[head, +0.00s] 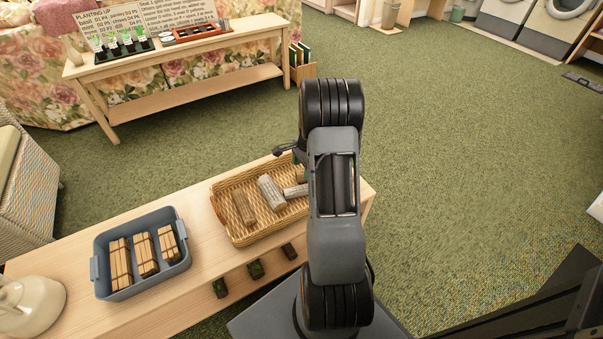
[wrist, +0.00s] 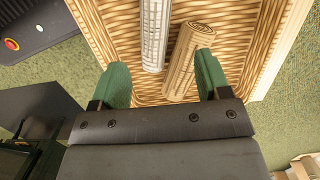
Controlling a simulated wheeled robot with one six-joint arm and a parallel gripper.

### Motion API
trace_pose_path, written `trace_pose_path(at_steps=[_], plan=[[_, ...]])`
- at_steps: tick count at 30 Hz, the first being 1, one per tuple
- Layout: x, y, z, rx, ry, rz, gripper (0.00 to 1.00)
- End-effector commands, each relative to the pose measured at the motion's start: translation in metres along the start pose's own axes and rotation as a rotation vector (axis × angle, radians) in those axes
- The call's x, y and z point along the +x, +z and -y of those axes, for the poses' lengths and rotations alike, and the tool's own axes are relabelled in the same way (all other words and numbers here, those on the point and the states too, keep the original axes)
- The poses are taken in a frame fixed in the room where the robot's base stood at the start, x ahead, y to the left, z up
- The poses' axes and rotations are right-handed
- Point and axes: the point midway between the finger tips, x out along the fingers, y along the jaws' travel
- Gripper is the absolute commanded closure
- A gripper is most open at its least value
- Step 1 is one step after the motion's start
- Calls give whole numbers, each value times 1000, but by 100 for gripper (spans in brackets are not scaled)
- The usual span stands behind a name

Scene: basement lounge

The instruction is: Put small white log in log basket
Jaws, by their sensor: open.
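The log basket (head: 232,235) is a shallow woven tray on the wooden bench. In the head view a brown log (head: 244,207), a pale grey-white log (head: 271,192) and a smaller whitish log (head: 295,190) lie in it, the last partly hidden by my arm. In the wrist view a white log (wrist: 154,32) and a shorter tan-ended log (wrist: 186,62) lie on the weave (wrist: 118,30). My gripper (wrist: 162,65) is open over the basket, with green fingers on either side of the short log's end. I cannot tell whether they touch it.
A blue-grey bin (head: 143,293) with several bundles of sticks stands left of the basket. A cream jug (head: 30,306) stands at the bench's left end. Green carpet (head: 450,150) is open to the right.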

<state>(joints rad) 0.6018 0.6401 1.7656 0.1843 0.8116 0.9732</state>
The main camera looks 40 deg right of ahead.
Motion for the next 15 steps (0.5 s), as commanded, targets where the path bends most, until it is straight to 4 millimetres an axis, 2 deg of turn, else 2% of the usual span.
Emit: trace_pose_path(at_steps=[1, 3, 12, 15], plan=[[-14, 0, 0, 0, -2, -1, 30], [-27, 0, 0, 1, -3, -1, 30], [-60, 1, 0, -4, -1, -1, 30], [-73, 13, 0, -62, -6, -11, 30]])
